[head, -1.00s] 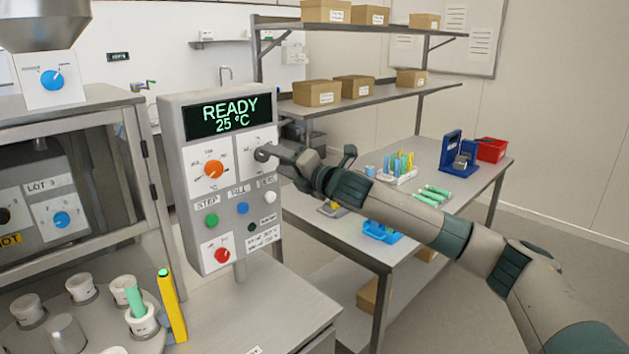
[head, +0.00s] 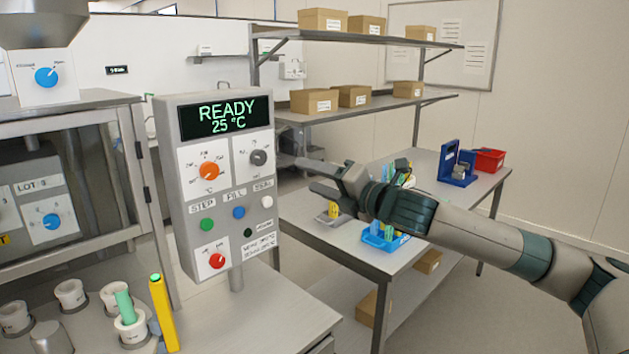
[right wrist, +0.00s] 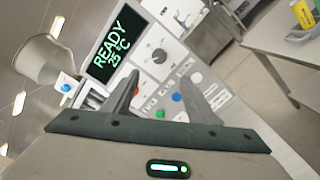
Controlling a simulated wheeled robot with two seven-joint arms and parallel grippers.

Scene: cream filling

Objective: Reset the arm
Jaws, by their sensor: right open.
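My right gripper (head: 316,178) is open and empty in the head view, to the right of the grey control panel (head: 186,188) and apart from it. In the right wrist view its two fingers (right wrist: 166,100) are spread with nothing between them, pointing toward the panel. The panel's screen (head: 226,117) reads READY, 25 °C. Below it are an orange knob (head: 209,171) and a grey knob (head: 258,157). Green (head: 207,225), blue (head: 239,213) and white (head: 267,202) buttons and a red knob (head: 217,261) sit lower. My left gripper is not in view.
A metal bench (head: 345,239) behind my right arm holds a blue tray (head: 385,238), a blue stand (head: 450,165) and a red bin (head: 489,160). At lower left, white cups (head: 70,293) and a yellow stick (head: 163,312) stand near the cabinet.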

